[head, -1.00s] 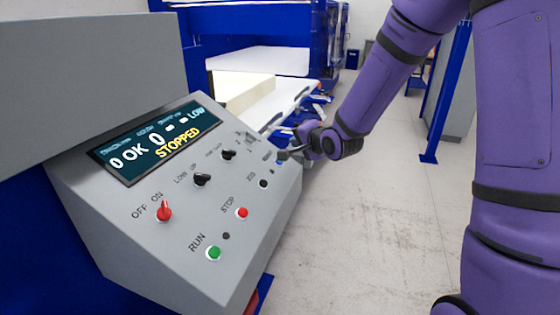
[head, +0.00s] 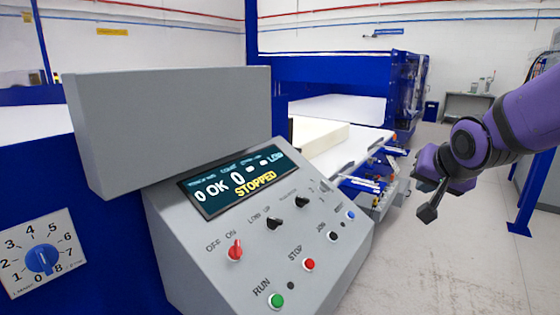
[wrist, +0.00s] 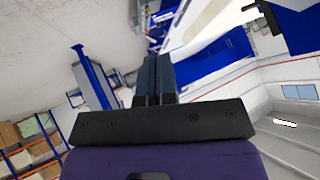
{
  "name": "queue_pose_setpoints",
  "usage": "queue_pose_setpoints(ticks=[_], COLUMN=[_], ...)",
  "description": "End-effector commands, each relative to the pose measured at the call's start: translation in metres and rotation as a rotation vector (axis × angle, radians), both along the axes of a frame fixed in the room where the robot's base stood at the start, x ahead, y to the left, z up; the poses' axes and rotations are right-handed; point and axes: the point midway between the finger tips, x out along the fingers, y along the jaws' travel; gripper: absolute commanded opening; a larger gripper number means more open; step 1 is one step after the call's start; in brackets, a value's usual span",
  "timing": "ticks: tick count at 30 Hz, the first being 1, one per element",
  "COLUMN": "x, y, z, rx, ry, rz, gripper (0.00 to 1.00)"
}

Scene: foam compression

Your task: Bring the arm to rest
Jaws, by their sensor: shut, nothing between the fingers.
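My purple arm comes in from the right in the head view. My gripper (head: 428,212) hangs in the air right of the grey control panel (head: 190,262), apart from it, above the pale floor. In the wrist view the two dark fingers of my gripper (wrist: 155,62) lie together with nothing between them. The panel's screen (head: 235,182) reads STOPPED. Its red switch (head: 235,250), green RUN button (head: 277,300) and red STOP button (head: 308,264) are in view.
A cream foam block (head: 320,136) lies on the white conveyor bed (head: 352,150) behind the panel. A blue machine (head: 400,88) stands at the back. A white dial plate (head: 42,255) is at left. A blue post (head: 530,200) stands at right. The floor (head: 440,270) between is clear.

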Motion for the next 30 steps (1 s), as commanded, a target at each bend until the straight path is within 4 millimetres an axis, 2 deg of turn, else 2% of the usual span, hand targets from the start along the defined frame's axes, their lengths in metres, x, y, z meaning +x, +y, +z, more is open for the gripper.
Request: queue_pose_setpoints(ticks=[3,9,15,18,23,30], x=[-0.039,-0.106,-0.169,-0.192,-0.209,-0.211], y=[-0.004,-0.009,-0.01,-0.01,-0.01,-0.01], z=[0.016,0.032,0.04,0.04,0.04,0.04], rx=[-0.075,-0.171,-0.226,-0.239,-0.248,-0.25], ry=[0.058,0.172,0.27,0.305,0.333,0.335], rz=[0.047,0.151,0.28,0.33,0.377,0.381], gripper=[0.0,0.0,0.0,0.0,0.0,0.0])
